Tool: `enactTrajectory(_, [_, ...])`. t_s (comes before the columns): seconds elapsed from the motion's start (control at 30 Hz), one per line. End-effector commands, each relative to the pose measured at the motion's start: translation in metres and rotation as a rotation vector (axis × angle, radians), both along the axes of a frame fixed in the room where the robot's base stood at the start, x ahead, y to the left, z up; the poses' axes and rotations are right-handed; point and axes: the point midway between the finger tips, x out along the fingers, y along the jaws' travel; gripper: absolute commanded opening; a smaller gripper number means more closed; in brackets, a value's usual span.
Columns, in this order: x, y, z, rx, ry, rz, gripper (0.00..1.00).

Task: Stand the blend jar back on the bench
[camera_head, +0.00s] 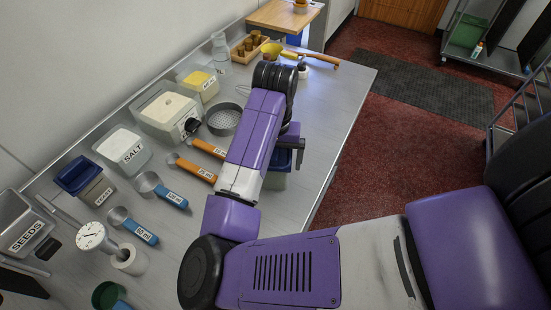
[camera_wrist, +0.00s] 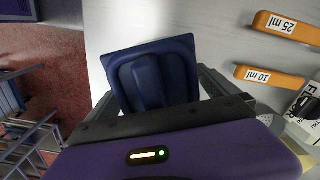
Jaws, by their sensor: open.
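A jar with a dark blue square lid (camera_head: 281,160) and a pale body (camera_head: 275,181) is upright on or just above the bench, near its right edge. I take it for the blend jar, but no label on it shows. In the wrist view its lid (camera_wrist: 152,72) with a raised grip fills the space between my fingers. My gripper (camera_head: 288,146) is over the jar, partly hidden by my arm. In the wrist view my gripper (camera_wrist: 158,92) is open, one finger on each side of the lid. Contact with the bench cannot be told.
The steel bench (camera_head: 335,90) is clear right of the jar, toward its edge. Orange measuring spoons (camera_head: 197,171) lie left of the jar, with a sieve (camera_head: 224,119) and flour bin (camera_head: 168,110) beyond. A salt bin (camera_head: 124,150) and another blue-lidded jar (camera_head: 83,178) stand farther left.

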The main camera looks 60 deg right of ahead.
Motion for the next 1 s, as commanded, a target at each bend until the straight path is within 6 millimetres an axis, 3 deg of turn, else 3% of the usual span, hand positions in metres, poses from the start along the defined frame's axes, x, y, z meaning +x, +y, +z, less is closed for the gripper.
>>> enactTrajectory(0.17, [0.0,-0.001,0.021,-0.001,-0.003,-0.002,0.98])
enactTrajectory(0.4, [0.002,0.0,0.073,0.002,-0.007,-0.004,0.98])
enactTrajectory(0.6, [0.001,0.0,0.105,0.001,-0.005,-0.001,0.98])
enactTrajectory(0.8, [0.0,-0.001,0.119,0.001,-0.002,-0.001,0.98])
enactTrajectory(1.0, [0.0,-0.001,0.121,0.0,0.0,-0.001,0.98])
